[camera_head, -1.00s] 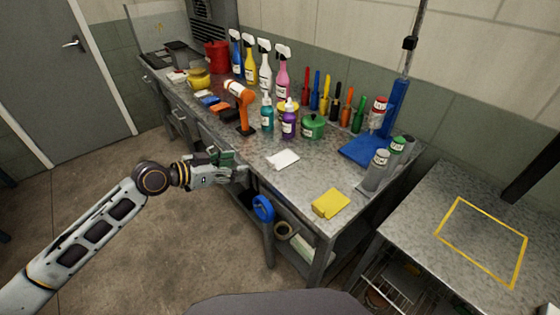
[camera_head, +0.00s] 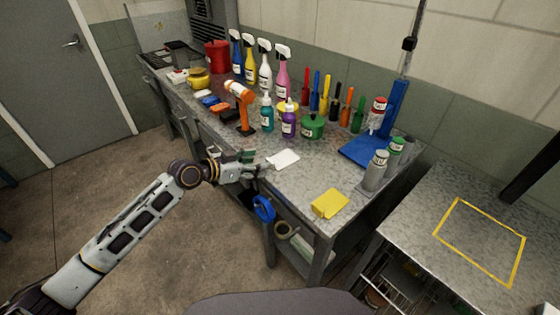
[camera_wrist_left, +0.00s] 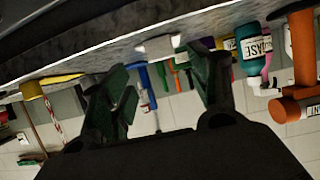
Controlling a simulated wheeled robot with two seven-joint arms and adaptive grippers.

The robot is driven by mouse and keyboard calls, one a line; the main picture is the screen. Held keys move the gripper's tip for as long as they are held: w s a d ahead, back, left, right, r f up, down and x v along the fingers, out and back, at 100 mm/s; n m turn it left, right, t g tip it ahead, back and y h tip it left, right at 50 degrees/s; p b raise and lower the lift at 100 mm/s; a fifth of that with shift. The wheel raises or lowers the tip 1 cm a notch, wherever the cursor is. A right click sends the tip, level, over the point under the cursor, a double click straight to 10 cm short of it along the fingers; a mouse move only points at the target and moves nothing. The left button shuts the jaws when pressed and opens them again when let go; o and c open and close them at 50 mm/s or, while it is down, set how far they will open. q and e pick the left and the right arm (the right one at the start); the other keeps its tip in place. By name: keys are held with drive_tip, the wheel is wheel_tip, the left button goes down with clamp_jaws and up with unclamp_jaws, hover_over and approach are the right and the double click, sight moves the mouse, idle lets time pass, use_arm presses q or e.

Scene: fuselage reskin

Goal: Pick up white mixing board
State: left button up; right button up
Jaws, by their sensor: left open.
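The white mixing board (camera_head: 284,159) is a small flat white piece lying near the front edge of the metal workbench (camera_head: 300,187). In the left wrist view the white board (camera_wrist_left: 157,47) shows at the bench edge, between the fingers. My left gripper (camera_head: 262,166) is open and empty, just left of the board at the bench's front edge. In the left wrist view the left gripper's dark green fingers (camera_wrist_left: 160,85) are spread apart with a gap to the board. My right gripper is not in view.
A yellow folded cloth (camera_head: 330,203) lies to the right. Behind stand a teal bottle (camera_head: 267,116), a purple bottle (camera_head: 288,122), a green pot (camera_head: 312,127) and an orange tool (camera_head: 243,107). A blue tape roll (camera_head: 263,208) hangs at the bench front. The bench around the board is clear.

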sight(282, 157)
use_arm(q)
drive_tip(key=shift+x, duration=1.8)
drive_tip(key=shift+p+x, duration=0.3)
drive_tip(key=shift+x, duration=0.65)
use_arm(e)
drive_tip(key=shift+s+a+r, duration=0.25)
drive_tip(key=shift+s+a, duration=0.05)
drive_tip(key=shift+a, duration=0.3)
use_arm(q)
drive_tip(key=shift+w+a, duration=0.1)
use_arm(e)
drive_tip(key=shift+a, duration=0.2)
use_arm(q)
drive_tip(key=c, duration=1.1)
